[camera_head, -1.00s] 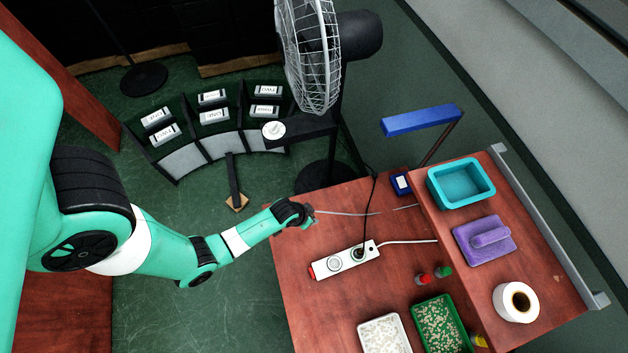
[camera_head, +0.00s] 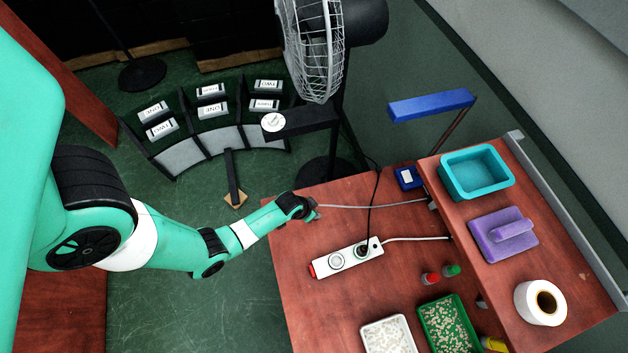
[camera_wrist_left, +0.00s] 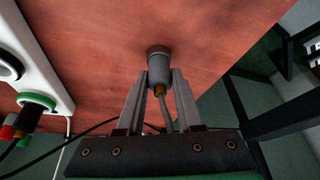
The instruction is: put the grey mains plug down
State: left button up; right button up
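The grey mains plug (camera_wrist_left: 160,72) shows in the left wrist view between the fingertips of my left gripper (camera_wrist_left: 160,82), which look closed on its sides. Its dark end points at the brown table top; whether it touches the wood I cannot tell. A grey cable runs back from the plug between the fingers. In the head view my left gripper (camera_head: 314,209) is over the table's far left part, and the plug is too small to make out there. The grey cable (camera_head: 370,206) runs right from the gripper to the raised shelf. My right gripper is not in view.
A white power strip (camera_head: 347,257) with a plug in one socket lies near the gripper; a black cable rises from it to the fan (camera_head: 315,50). A white tray (camera_head: 388,336), a green tray (camera_head: 450,328) and small bottles stand nearer. Bare table lies around the strip.

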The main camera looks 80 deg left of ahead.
pick_arm(q)
jog(key=o, duration=0.3)
jog(key=shift+r, duration=0.1)
jog(key=p+v, duration=1)
jog(key=v, duration=0.2)
jog(key=shift+r, duration=0.1)
